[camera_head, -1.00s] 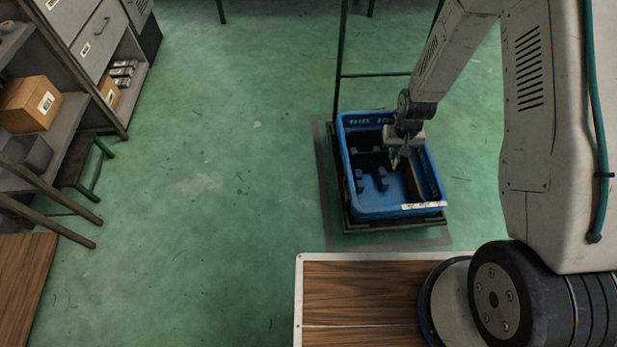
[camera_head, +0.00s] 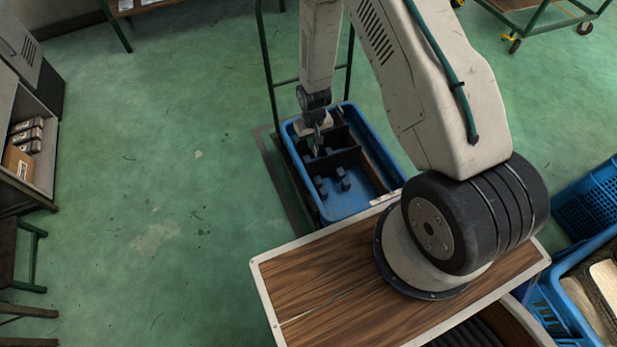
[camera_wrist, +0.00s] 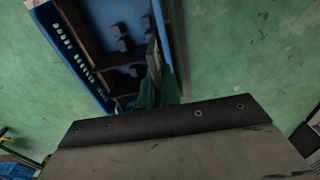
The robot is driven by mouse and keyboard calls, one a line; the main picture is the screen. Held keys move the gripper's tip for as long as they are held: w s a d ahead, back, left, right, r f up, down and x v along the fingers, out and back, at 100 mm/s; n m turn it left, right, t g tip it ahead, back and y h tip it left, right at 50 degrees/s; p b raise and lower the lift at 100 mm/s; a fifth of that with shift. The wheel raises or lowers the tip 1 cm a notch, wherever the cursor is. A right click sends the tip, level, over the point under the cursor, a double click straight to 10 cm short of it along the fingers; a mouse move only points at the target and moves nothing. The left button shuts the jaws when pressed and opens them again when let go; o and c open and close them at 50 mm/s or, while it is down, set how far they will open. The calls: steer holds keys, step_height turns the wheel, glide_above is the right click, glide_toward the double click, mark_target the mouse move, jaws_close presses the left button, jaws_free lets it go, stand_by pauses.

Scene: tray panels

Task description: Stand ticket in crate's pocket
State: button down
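The blue crate (camera_head: 350,206) stands low on the floor side beyond my wooden deck, with dark dividers and small blue blocks inside. My gripper (camera_head: 317,146) is over the crate's back left part in the head view. In the wrist view my gripper (camera_wrist: 158,88) has its green fingers close together around a thin dark-grey sheet (camera_wrist: 153,58), seen nearly edge-on, which looks like the ticket. The crate's slotted wall (camera_wrist: 74,48) shows to the left of the fingers there. I cannot tell which compartment is the pocket, or whether the ticket touches the crate.
A green upright frame (camera_head: 273,80) rises behind the crate. Blue baskets (camera_head: 590,205) stand at the right. A wheeled cart (camera_head: 545,18) is at the back right, and a shelf (camera_head: 30,150) at the left. The green floor between shelf and crate is clear.

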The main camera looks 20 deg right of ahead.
steer(key=shift+s+a+f, duration=0.45)
steer(key=shift+s+f, duration=0.55)
steer(key=shift+f, duration=3.15)
steer(key=shift+s+a+f, duration=0.45)
steer(key=shift+s+f, duration=0.55)
steer(key=shift+f, duration=3.2)
steer(key=shift+s+a+f, duration=0.45)
steer(key=shift+s+f, duration=0.55)
steer(key=shift+f, duration=3.15)
steer(key=shift+s, duration=0.15)
steer(key=shift+f, duration=0.1)
steer(key=shift+f, duration=1.35)
steer(key=shift+f, duration=0.1)
